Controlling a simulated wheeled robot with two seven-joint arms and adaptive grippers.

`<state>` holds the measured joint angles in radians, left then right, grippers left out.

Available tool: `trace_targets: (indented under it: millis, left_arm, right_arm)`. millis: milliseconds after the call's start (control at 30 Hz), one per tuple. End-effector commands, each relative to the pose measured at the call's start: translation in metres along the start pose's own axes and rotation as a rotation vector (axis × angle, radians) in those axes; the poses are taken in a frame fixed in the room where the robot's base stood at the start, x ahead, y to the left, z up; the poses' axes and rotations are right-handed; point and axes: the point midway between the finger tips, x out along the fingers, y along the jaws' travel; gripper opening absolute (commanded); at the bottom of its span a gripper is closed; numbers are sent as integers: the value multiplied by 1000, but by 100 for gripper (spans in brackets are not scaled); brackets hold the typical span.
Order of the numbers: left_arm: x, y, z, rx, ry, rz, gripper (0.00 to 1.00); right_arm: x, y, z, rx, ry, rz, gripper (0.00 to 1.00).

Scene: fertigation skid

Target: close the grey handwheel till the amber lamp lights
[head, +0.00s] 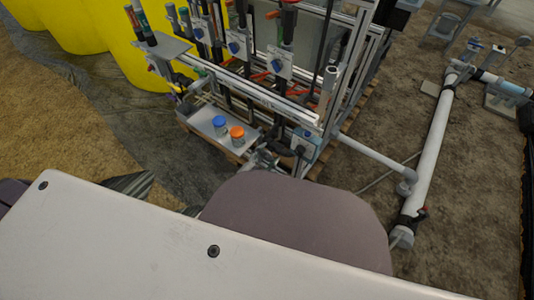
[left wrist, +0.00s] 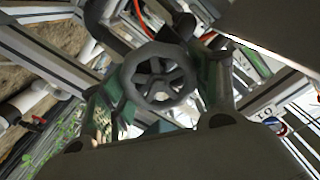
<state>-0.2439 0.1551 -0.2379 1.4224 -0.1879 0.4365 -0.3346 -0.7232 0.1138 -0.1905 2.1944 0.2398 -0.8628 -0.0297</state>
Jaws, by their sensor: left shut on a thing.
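The grey handwheel (left wrist: 160,78), a spoked ring, is in the middle of the left wrist view. My left gripper (left wrist: 158,98) has one finger on each side of it, with green showing along the fingers, and is shut on its rim. In the head view my left gripper (head: 262,160) is at the low front corner of the skid, partly hidden behind my own mauve arm cover. I cannot make out the handwheel there. I cannot pick out an amber lamp in either view. My right gripper is not in view.
The skid's metal frame (head: 262,92) carries pipes and blue-knobbed valves. A grey tray (head: 198,122) holds a blue-capped jar (head: 220,124) and an orange-capped jar (head: 237,134). Yellow tanks (head: 95,25) stand at upper left. A white pipe (head: 432,150) runs over the ground at right.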

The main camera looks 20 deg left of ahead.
Motion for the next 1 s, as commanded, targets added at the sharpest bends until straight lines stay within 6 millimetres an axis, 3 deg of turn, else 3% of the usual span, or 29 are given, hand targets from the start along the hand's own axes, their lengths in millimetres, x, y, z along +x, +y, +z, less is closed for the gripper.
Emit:
trace_targets:
  millis: [567, 600, 733, 1000]
  left_arm:
    - [0, 1, 0, 53, -1, 0, 38]
    - [0, 1, 0, 53, -1, 0, 64]
    - [0, 1, 0, 52, 0, 0, 81]
    - [0, 0, 0, 52, 0, 0, 84]
  right_arm:
    - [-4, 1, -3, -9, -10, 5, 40]
    - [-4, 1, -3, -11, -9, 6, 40]
    - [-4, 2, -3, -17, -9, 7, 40]
    - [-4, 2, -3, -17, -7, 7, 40]
